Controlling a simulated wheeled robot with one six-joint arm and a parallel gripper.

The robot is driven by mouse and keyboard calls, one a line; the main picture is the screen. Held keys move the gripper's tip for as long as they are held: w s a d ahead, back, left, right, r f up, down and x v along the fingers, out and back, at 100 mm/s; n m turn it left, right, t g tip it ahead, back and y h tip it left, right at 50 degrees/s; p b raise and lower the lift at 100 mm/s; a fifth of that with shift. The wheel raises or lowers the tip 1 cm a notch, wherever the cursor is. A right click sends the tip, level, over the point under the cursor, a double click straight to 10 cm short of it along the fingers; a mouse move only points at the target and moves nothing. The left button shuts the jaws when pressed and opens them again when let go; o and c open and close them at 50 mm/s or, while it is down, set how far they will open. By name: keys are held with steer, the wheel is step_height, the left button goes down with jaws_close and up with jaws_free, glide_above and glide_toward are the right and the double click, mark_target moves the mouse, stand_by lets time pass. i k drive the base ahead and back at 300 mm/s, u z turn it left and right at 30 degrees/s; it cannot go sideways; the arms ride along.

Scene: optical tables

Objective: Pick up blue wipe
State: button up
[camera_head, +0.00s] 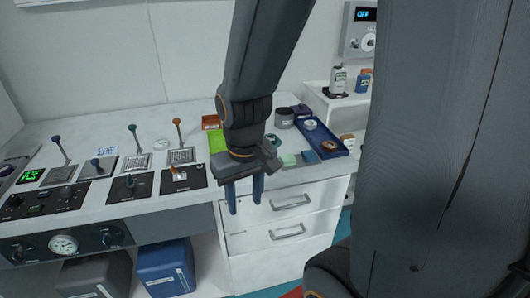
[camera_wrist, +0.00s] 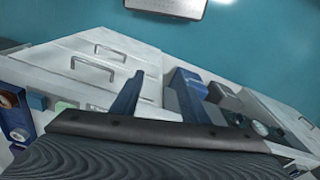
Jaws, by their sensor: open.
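A small flat blue square, which looks like the blue wipe (camera_head: 311,157), lies at the front edge of the white counter, beside a pale green square (camera_head: 288,160) and close to the blue tray (camera_head: 343,153). In the wrist view a blue patch (camera_wrist: 37,101) at the far left edge seems to be the same square, beside the pale green one (camera_wrist: 63,107). My gripper (camera_head: 245,206) is open and empty. Its blue fingers point down in front of the counter, before the drawers, left of and lower than the blue square.
The tray holds small round items. A grey jar (camera_head: 284,118) and an orange-brown box (camera_head: 211,122) stand behind my arm. Lever switches (camera_head: 132,140) and black panels fill the left counter. White drawers (camera_head: 290,205) and a blue bin (camera_head: 166,270) are below. A side shelf carries bottles (camera_head: 338,80).

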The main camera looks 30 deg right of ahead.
mark_target(309, 156)
steer(key=u, duration=1.95)
steer(key=k, duration=1.5)
steer(key=z, duration=1.8)
steer(key=i, duration=1)
